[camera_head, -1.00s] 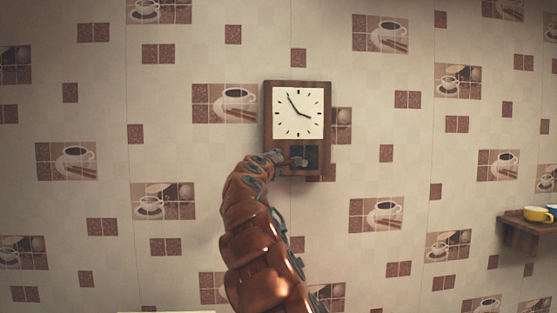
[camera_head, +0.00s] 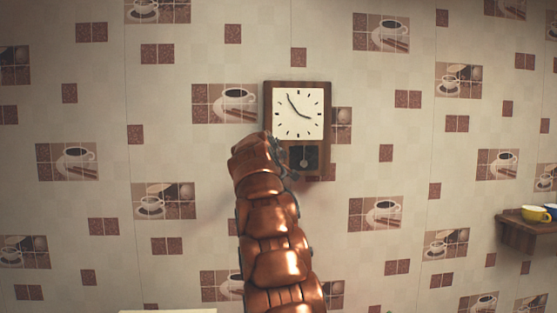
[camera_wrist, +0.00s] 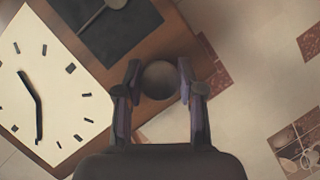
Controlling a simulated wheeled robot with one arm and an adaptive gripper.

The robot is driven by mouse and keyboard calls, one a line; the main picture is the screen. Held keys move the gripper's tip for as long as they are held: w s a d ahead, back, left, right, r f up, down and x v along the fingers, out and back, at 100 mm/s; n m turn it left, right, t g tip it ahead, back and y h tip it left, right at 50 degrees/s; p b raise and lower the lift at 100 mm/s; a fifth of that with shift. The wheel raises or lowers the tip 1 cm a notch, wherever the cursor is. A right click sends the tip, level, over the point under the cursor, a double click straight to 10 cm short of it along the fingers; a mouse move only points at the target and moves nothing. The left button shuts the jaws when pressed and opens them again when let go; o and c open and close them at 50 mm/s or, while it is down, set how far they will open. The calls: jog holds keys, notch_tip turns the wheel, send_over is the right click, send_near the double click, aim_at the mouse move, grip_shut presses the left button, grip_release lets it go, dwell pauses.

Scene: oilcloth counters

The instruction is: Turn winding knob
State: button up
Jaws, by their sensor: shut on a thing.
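The wall clock (camera_head: 269,113) has a wooden case, a white dial (camera_head: 298,125) with dark hands and a dark lower window with a pendulum (camera_head: 304,158). In the wrist view the clock case (camera_wrist: 172,44) appears tilted. A round dark winding knob (camera_wrist: 160,84) shows there at the edge of the wood, between my two fingers. My gripper (camera_wrist: 159,72) is shut on this knob, one finger on each side. In the head view my arm covers the clock's lower left corner and hides the knob and most of my gripper.
The wall (camera_head: 400,170) has patterned oilcloth with coffee cup pictures. A wooden shelf (camera_head: 522,235) at the right holds a yellow cup (camera_head: 536,214) and a blue one (camera_head: 552,211). A pale surface edge (camera_head: 165,311) shows at the bottom. The wall around the clock is clear.

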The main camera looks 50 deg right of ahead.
jog(key=shift+f+m+y, duration=0.2)
jog(key=shift+m+y, duration=0.2)
jog(key=shift+m, duration=0.1)
dwell(0.3)
jog(key=o, duration=1.1)
jog(key=shift+r, duration=0.15)
jog(key=shift+o, duration=0.2)
jog(key=v, duration=1.2)
